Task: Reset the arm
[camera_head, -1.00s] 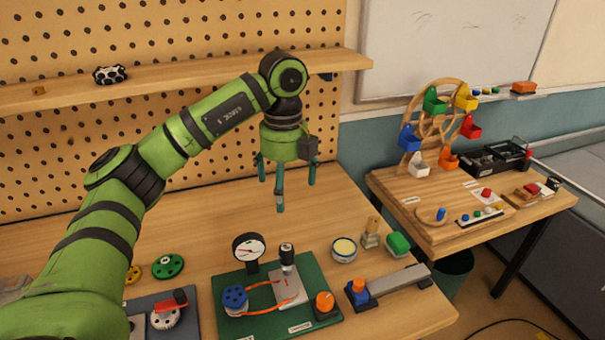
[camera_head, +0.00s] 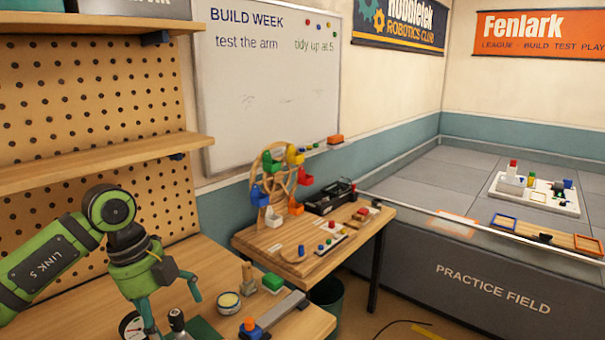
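A large green jointed arm (camera_head: 45,268) marked "LINK 5" reaches in from the left over the near wooden bench. Its black elbow joint (camera_head: 108,210) is raised, and its green hand (camera_head: 135,272) hangs down with teal fingers spread and nothing visible between them. Its base is out of view. Below it, a dial gauge (camera_head: 130,325) and a black-topped post (camera_head: 176,318) are cut off by the bottom edge. A corner of the green board (camera_head: 203,330) shows. An orange knob on a blue block (camera_head: 250,327) stands by a grey bar (camera_head: 281,309). Neither of my own grippers is in view.
A round tin (camera_head: 229,301), wooden holder (camera_head: 248,278) and green block (camera_head: 272,284) stand at the near bench's right. A second table (camera_head: 285,262) carries a wheel with coloured buckets (camera_head: 276,185). A bin (camera_head: 328,292) stands between. The grey practice field (camera_head: 430,262) fills the right.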

